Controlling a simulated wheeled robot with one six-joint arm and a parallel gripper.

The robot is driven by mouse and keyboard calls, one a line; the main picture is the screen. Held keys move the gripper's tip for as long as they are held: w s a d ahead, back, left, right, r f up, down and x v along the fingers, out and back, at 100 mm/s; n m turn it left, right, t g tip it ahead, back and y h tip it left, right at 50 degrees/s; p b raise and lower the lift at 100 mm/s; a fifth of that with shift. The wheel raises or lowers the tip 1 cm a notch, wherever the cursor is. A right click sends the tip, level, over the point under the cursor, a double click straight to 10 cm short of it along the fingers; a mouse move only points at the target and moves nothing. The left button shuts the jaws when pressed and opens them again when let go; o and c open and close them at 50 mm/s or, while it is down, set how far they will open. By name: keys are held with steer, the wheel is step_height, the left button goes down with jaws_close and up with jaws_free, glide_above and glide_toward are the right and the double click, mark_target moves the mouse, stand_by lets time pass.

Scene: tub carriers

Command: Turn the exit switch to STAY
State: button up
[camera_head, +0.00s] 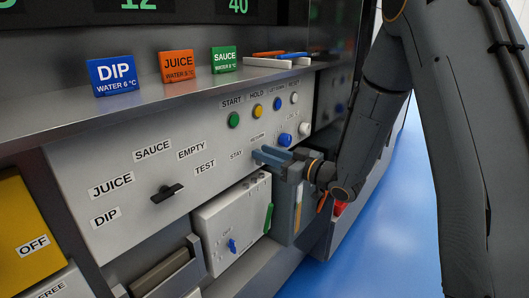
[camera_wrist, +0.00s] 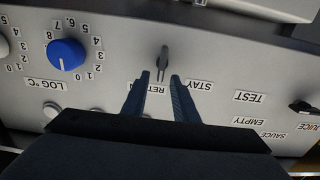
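The exit switch (camera_wrist: 163,62) is a small grey lever on the pale panel, seen in the wrist view, which shows the panel upside down. The STAY label (camera_wrist: 199,86) is just to its lower right there. The RETURN label (camera_wrist: 157,89) is below it, partly covered by a finger. My gripper (camera_wrist: 159,76) is open, its two dark fingers apart and the lever just beyond and between the tips. Whether they touch it I cannot tell.
A blue dial (camera_wrist: 66,54) is left of the switch in the wrist view. A black selector (camera_head: 167,193) sits by the JUICE, SAUCE and TEST labels. START, HOLD and other buttons (camera_head: 234,120) are above my gripper. A white box (camera_head: 232,222) with a small blue knob is below.

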steer(key=shift+w+a, duration=0.25)
steer(key=shift+a, duration=0.1)
jaws_close()
steer(key=n+b, duration=0.1)
steer(key=n, duration=0.1)
steer(key=n+b, duration=0.1)
steer(key=n, duration=0.1)
steer(key=s+n+b, duration=0.1)
steer(key=n+b, duration=0.1)
steer(key=shift+a+f, duration=0.35)
steer(key=shift+a, duration=0.05)
steer(key=n+b, duration=0.1)
steer(key=n, duration=0.1)
steer(key=n+b, duration=0.3)
steer(key=shift+s+a+f+n, duration=0.25)
steer(key=shift+s+f+n, duration=0.15)
steer(key=shift+b, duration=0.3)
